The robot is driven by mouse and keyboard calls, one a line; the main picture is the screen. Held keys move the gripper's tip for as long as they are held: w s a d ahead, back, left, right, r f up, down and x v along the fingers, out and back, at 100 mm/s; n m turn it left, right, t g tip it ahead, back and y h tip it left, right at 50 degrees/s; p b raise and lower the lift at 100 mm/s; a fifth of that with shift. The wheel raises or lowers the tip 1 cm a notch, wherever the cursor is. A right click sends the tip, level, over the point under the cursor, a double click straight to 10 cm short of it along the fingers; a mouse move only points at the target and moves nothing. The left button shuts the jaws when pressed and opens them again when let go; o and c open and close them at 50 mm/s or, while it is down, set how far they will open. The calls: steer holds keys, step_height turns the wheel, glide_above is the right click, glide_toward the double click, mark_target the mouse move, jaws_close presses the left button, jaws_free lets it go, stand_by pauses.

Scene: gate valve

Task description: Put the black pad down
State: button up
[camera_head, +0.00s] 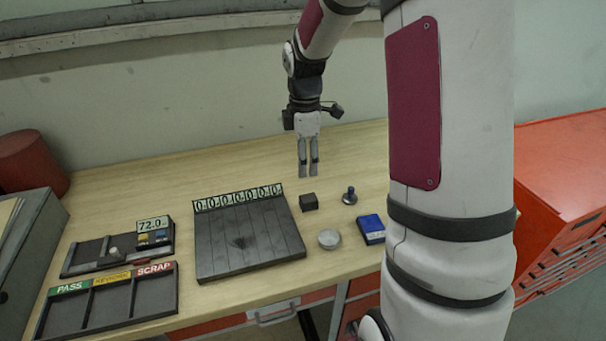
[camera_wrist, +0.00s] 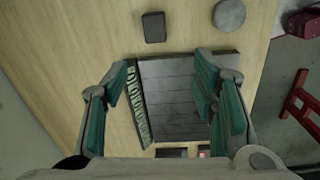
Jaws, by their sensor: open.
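The black pad, a small dark block (camera_head: 309,201), lies on the wooden table to the right of the dark slatted board (camera_head: 245,243). In the wrist view the pad (camera_wrist: 154,27) is near the top, apart from my fingers. My gripper (camera_head: 308,172) points down above the table, behind the pad in the head view. Its two fingers stand apart with nothing between them; in the wrist view my gripper (camera_wrist: 162,80) frames part of the slatted board (camera_wrist: 185,95). The pad is not touched by anything.
A grey disc (camera_head: 329,239), a dark knobbed piece (camera_head: 349,195) and a blue box (camera_head: 371,229) are near the pad. A PASS/SCRAP tray (camera_head: 107,303) and a 72.0 display unit (camera_head: 117,249) stand at left. The table's back is mostly clear.

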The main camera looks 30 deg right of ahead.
steer(key=s+a+r+m+t, duration=0.1)
steer(key=s+a+r+m, duration=0.25)
steer(key=a+r, duration=0.2)
steer(key=s+a+r+m+t, duration=0.1)
steer(key=s+a+r+m, duration=0.3)
steer(key=r, duration=0.3)
steer(key=s+a+r+m+t, duration=0.1)
steer(key=s+a+r+m, duration=0.1)
steer(key=s, duration=0.5)
steer(key=s+a+r+m+t, duration=0.2)
steer(key=s+a+m, duration=0.2)
steer(key=s, duration=0.4)
steer(key=shift+a+r, duration=0.15)
steer(key=shift+a, duration=0.15)
steer(key=shift+w, duration=0.1)
steer(key=shift+w+f+b, duration=0.35)
steer(key=shift+b, duration=0.05)
steer(key=shift+d, duration=0.1)
